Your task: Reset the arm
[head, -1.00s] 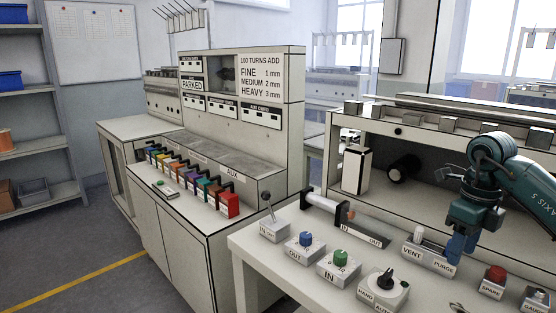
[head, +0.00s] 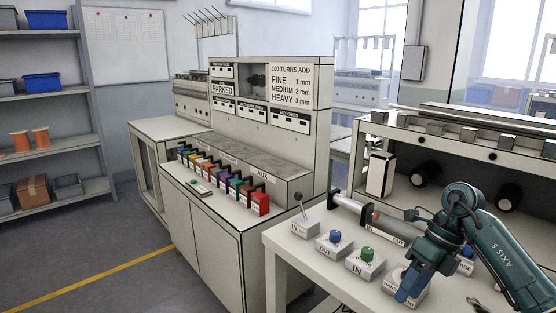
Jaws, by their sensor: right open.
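My right arm comes in from the right in the head view, teal with dark joints. Its gripper (head: 409,287) is open and points down over the HAND/AUTO switch box (head: 389,299), hiding most of that box and its knob. I cannot tell whether the fingers touch it. Nothing shows held in the fingers. My left gripper is out of view.
On the bench (head: 289,247) stand the green-knob IN box (head: 364,264), blue-knob OUT box (head: 334,245) and lever IN box (head: 304,226). A roller (head: 347,201) lies behind. Coloured handles (head: 220,180) line the left machine. Shelving (head: 40,150) stands far left.

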